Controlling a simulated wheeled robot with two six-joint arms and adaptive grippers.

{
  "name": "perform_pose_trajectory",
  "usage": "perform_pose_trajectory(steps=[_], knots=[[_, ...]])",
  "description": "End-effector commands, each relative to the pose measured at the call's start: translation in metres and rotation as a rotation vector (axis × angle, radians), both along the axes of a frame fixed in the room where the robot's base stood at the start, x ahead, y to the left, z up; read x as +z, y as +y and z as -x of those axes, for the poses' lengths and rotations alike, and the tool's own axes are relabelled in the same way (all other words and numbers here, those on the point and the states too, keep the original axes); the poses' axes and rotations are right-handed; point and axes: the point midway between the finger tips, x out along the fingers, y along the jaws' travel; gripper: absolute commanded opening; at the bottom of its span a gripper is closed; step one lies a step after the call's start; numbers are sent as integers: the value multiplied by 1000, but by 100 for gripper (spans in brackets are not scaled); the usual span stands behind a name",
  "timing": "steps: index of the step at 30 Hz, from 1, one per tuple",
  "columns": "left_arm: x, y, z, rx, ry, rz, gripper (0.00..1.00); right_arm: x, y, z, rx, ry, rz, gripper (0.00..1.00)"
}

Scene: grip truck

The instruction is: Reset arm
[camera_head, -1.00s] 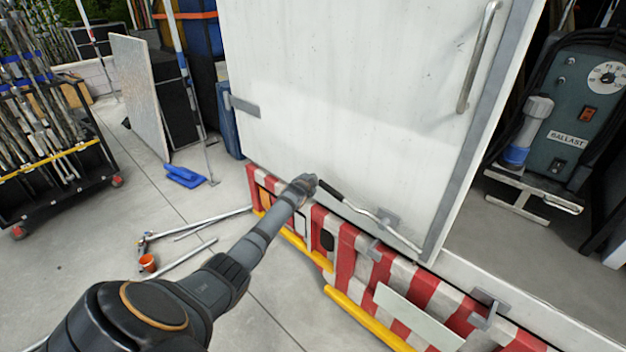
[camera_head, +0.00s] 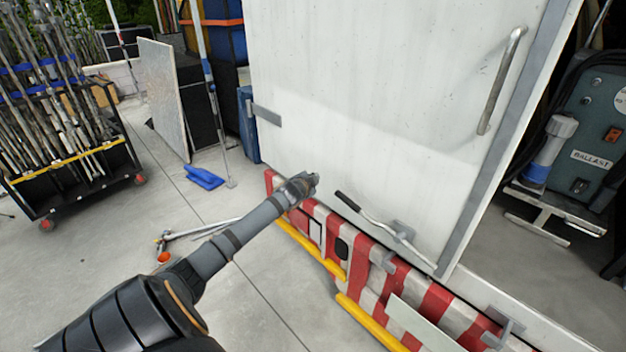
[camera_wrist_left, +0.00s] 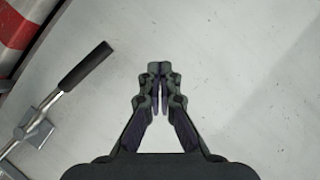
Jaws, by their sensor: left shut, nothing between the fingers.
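My left arm comes in from the lower left of the head view. Its gripper (camera_head: 308,182) is in front of the lower part of the white truck door (camera_head: 385,110), above the red and white striped bumper. In the left wrist view the fingers (camera_wrist_left: 160,95) are shut together with nothing between them, and the pale door panel (camera_wrist_left: 240,60) lies behind them. A door latch lever with a black grip (camera_head: 348,201) is to the right of the gripper and apart from it. The lever also shows at the left of the wrist view (camera_wrist_left: 85,66). My right gripper is not in view.
The striped bumper (camera_head: 362,265) with yellow bars runs below the door. A vertical grab handle (camera_head: 500,82) is on the door's right. A cart of poles (camera_head: 60,125) stands at the left. Poles and a small orange cup (camera_head: 163,257) lie on the floor. A ballast unit (camera_head: 590,150) is at the right.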

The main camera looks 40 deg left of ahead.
Motion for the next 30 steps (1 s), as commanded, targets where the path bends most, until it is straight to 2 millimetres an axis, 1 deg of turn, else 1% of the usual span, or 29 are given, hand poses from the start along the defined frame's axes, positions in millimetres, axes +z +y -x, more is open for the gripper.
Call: perform_pose_trajectory(steps=[4, 19, 20, 22, 23, 25, 26, 27, 29, 30], knots=[[4, -1, 6, -1, 2, 0, 0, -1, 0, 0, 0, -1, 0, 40], [4, -1, 6, -1, 0, 2, 0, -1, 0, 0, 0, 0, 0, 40], [4, -1, 6, -1, 1, 2, 0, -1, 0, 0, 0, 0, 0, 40], [-4, 0, 8, 4, 8, 10, 0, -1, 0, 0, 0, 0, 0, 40], [-12, 1, 10, 9, 15, 19, 0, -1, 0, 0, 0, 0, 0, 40], [-46, 2, 19, 30, 49, 54, 0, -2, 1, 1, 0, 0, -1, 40], [-66, 3, 26, 42, 69, 76, 0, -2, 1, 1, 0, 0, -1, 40], [-96, 2, 36, 60, 99, 107, 0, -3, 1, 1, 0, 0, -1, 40], [-146, -1, 57, 93, 149, 160, 0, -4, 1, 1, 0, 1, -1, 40], [-178, -5, 72, 113, 183, 193, 0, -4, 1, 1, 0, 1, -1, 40]])
